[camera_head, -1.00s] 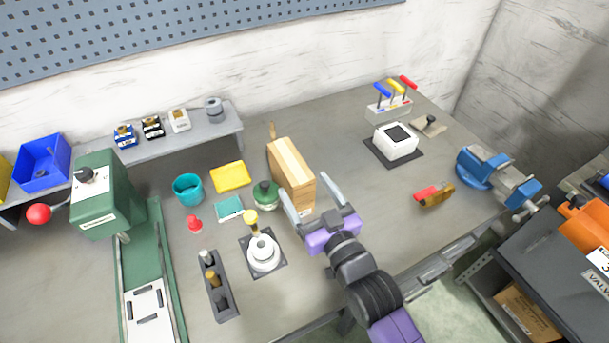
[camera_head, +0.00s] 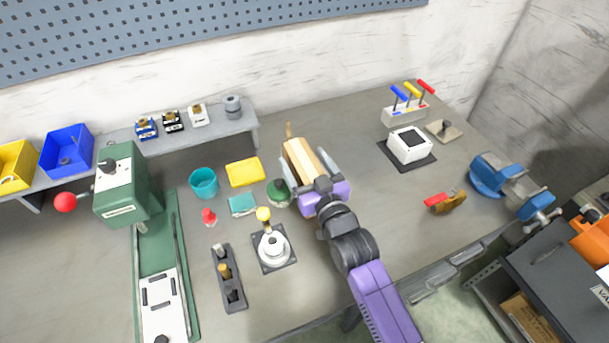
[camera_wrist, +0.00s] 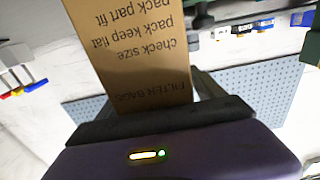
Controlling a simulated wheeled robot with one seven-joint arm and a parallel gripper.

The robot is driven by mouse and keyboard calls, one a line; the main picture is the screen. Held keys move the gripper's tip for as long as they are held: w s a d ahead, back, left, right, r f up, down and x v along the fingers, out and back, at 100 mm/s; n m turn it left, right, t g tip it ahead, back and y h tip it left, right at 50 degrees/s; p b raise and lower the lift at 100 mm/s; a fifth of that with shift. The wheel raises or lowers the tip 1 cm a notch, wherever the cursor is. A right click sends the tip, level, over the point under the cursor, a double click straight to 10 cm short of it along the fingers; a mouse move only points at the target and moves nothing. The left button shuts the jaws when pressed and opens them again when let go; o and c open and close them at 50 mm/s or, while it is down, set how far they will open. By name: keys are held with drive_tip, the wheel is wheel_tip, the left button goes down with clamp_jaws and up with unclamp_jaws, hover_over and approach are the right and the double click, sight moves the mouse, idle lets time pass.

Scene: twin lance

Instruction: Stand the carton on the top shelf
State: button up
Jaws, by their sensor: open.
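A raised grey shelf (camera_head: 180,141) runs along the back wall at left.
The shelf carries several small boxes (camera_head: 172,121), a grey roll (camera_head: 233,106) and a blue bin (camera_head: 66,150). A green pot (camera_head: 278,193) stands close left of the carton. A yellow tray (camera_head: 245,172) and teal cup (camera_head: 204,183) lie between.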

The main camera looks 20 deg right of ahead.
drive_tip(key=shift+w, duration=0.1)
drive_tip(key=shift+c, duration=0.5)
clamp_jaws()
drive_tip(key=shift+r, duration=0.1)
